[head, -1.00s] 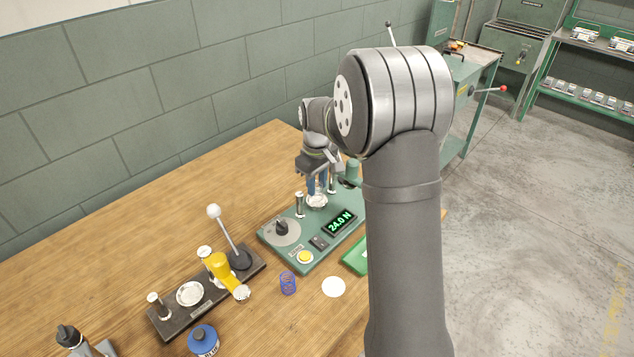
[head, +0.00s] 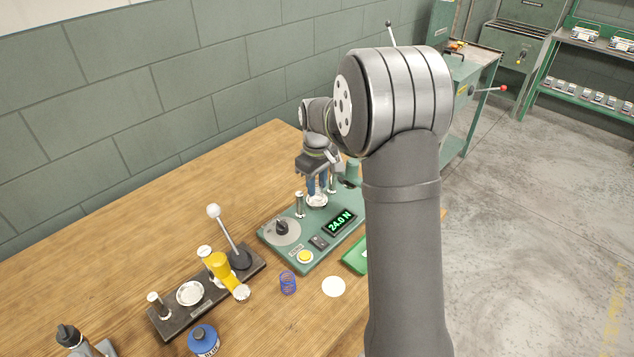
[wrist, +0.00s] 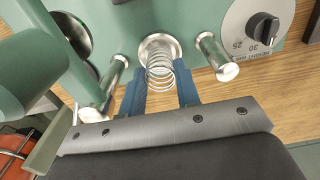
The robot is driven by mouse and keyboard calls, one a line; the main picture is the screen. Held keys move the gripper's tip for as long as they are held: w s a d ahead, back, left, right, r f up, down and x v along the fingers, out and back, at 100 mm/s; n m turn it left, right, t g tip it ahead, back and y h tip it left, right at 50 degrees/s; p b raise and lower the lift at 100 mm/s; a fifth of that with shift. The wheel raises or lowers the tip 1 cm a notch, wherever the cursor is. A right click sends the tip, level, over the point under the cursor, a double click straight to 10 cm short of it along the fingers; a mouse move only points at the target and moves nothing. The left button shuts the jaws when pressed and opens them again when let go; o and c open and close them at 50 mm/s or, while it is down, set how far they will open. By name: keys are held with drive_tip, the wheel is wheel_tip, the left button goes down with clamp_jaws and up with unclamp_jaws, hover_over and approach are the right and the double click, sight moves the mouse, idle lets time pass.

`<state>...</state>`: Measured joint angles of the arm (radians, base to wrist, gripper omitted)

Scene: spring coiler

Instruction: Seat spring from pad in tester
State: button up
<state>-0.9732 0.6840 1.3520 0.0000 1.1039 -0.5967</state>
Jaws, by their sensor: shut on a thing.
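The green tester (head: 285,255) has a display reading 24.0 N, a dial and a round metal seat (head: 317,202). In the wrist view, a silver coil spring (wrist: 159,75) stands between the blue fingers of my gripper (wrist: 160,92), which is shut on it. The spring's far end lies against or just over the tester's metal seat (wrist: 158,46); I cannot tell if it touches. In the head view my gripper (head: 318,184) is directly above the seat, and its fingers hide the spring. A white round pad (head: 333,287) lies bare on the table.
Two metal posts (wrist: 217,58) flank the seat closely. A blue spring (head: 288,283) stands left of the pad. A dark fixture (head: 177,320) with a yellow lever and white-knobbed handle stands left. A green tray (head: 355,262) is partly hidden by my arm.

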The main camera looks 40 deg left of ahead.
drive_tip(key=shift+f, duration=0.5)
idle(0.3)
drive_tip(key=o, duration=1.1)
drive_tip(key=shift+o, duration=0.2)
